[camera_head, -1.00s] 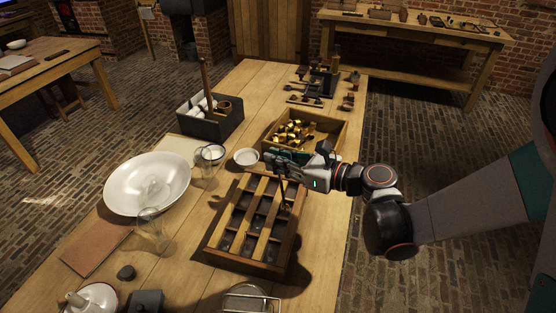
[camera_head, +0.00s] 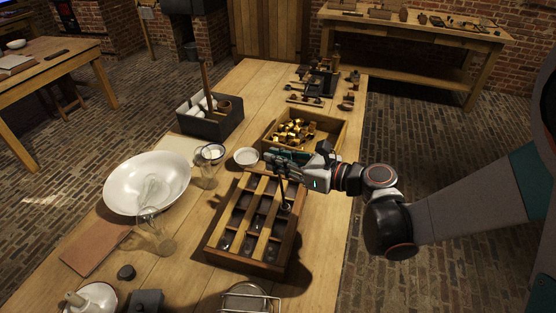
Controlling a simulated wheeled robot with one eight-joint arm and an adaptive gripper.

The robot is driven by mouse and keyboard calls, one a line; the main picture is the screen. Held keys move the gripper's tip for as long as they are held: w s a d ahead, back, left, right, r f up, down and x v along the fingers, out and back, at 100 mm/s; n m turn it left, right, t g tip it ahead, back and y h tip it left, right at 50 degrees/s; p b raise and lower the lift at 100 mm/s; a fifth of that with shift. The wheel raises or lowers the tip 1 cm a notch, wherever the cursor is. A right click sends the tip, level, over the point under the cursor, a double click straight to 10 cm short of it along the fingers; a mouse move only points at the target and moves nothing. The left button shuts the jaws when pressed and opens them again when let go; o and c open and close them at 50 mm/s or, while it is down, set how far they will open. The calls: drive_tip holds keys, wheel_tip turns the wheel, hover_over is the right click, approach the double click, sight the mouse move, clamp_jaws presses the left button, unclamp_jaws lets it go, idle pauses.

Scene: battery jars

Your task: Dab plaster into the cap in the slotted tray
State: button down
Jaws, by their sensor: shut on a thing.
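The slotted tray (camera_head: 222,243) is a dark wooden frame with lighter slats, lying on the table in front of my gripper. Small dark pieces sit in several of its compartments; which one is the cap I cannot tell. My gripper (camera_head: 280,158) is over the tray's far right end, shut on a thin dark tool (camera_head: 282,188). The tool hangs down, its lower end at the tray's right side; whether it touches a cap is too small to tell. A small white bowl (camera_head: 246,157) stands left of my gripper; no plaster is clearly visible.
A wooden box (camera_head: 335,138) of brass pieces stands just behind my gripper. A large white basin (camera_head: 118,188), a glass jar (camera_head: 208,172) and a dark box (camera_head: 200,125) stand left. A wire-handled holder (camera_head: 249,301) is near the front. The table's right edge is clear.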

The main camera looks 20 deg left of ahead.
drive_tip(key=shift+r, duration=0.1)
drive_tip(key=shift+r+p, duration=2.6)
drive_tip(key=shift+r, duration=1.1)
